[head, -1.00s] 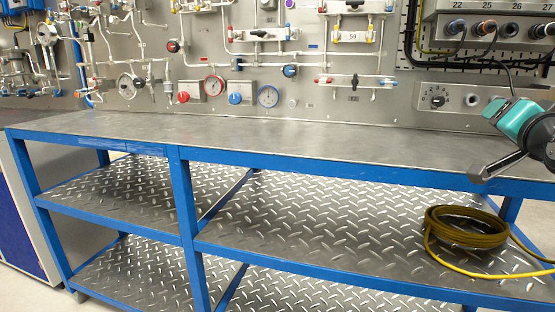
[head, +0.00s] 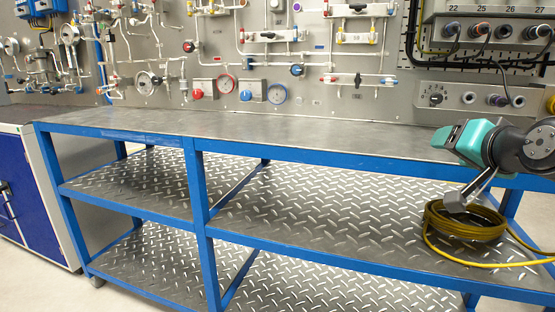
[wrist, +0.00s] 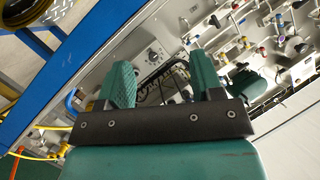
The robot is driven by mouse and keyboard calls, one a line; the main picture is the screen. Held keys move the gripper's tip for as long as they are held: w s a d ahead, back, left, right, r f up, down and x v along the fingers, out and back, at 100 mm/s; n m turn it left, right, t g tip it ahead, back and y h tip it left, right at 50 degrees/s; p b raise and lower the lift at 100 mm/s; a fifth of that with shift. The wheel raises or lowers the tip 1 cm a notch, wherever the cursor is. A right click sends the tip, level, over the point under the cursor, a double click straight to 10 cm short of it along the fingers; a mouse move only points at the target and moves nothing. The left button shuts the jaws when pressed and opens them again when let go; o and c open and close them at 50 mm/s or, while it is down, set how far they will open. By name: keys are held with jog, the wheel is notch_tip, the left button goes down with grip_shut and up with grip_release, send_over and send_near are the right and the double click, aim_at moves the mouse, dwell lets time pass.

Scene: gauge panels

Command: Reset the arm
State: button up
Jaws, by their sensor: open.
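My gripper (head: 440,138) is at the right of the head view, in front of the bench top's right end and above the lower shelf. It has a teal body and teal fingers and points left. In the wrist view my gripper (wrist: 165,80) shows two teal fingers standing apart on a dark bar with nothing between them. The gripper is open and empty. The fingertips are small and hard to make out in the head view.
A blue-framed bench (head: 300,153) has a bare steel top (head: 280,127). A coiled yellow hose (head: 463,225) lies on its shelf below my arm. Behind is a wall panel (head: 345,100) with gauges, valves and a numbered socket box (head: 485,30). A blue cabinet (head: 20,185) stands at left.

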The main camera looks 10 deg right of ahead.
jog(key=s+a+f+n+g+y, duration=0.1)
jog(key=a+f+n+g+y, duration=0.25)
jog(key=a, duration=0.55)
jog(key=s+a+f+n+g+y, duration=0.2)
jog(key=a+f+n+g+y, duration=0.15)
jog(key=a, duration=0.45)
jog(key=s+a+f+n+g, duration=0.4)
jog(key=s+a+n+g, duration=0.35)
jog(key=s+a, duration=0.4)
notch_tip(320, 180, up, 20)
jog(key=s+d+p, duration=0.1)
jog(key=s+p, duration=0.1)
jog(key=p, duration=1.8)
jog(key=shift+s+d+n, duration=0.15)
jog(key=shift+d+n, duration=0.2)
jog(key=shift+r, duration=0.1)
